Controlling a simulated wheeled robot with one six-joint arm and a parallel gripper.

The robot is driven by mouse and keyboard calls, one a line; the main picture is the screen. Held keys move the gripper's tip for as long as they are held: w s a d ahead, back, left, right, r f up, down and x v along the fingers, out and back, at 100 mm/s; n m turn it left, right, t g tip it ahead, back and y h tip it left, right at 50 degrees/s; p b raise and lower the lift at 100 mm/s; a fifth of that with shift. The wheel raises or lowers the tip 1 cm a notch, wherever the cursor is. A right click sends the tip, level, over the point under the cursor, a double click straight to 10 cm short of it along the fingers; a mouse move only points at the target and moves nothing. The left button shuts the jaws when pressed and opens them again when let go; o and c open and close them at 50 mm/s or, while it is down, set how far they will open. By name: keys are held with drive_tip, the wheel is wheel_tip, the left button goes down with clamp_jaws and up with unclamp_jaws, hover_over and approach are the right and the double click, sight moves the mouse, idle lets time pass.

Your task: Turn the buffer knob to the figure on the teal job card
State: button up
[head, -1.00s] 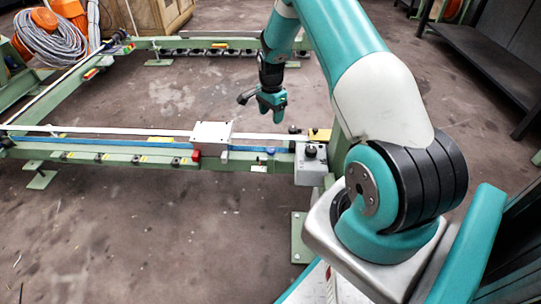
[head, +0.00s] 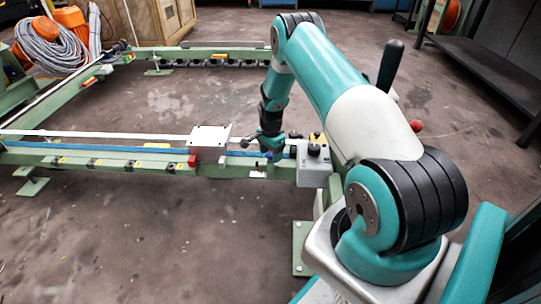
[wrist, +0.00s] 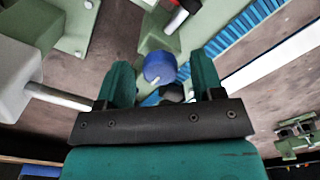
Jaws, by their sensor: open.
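A blue round knob (wrist: 159,67) with a short white mark shows in the wrist view on a pale green part. It appears between and beyond the fingertips of my gripper (wrist: 162,75), with no contact visible. A dark faceted piece (wrist: 172,93) lies below it in that view, partly hidden by my gripper. My gripper is open and empty. In the head view my gripper (head: 271,152) is low at the green rail (head: 100,161), left of a grey control box (head: 313,172) with a black knob (head: 314,150). I cannot make out a teal job card or any figures.
A pale block (head: 210,136) with a red piece (head: 193,160) sits on the rail left of my gripper. A black lever (head: 390,64) and red ball (head: 416,126) show behind my arm. The floor inside the frame (head: 150,100) is open.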

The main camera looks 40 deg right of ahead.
drive_tip(key=c, duration=0.9)
drive_tip(key=shift+a, duration=0.15)
drive_tip(key=shift+r+n+p, duration=0.1)
drive_tip(key=shift+n+p, duration=0.2)
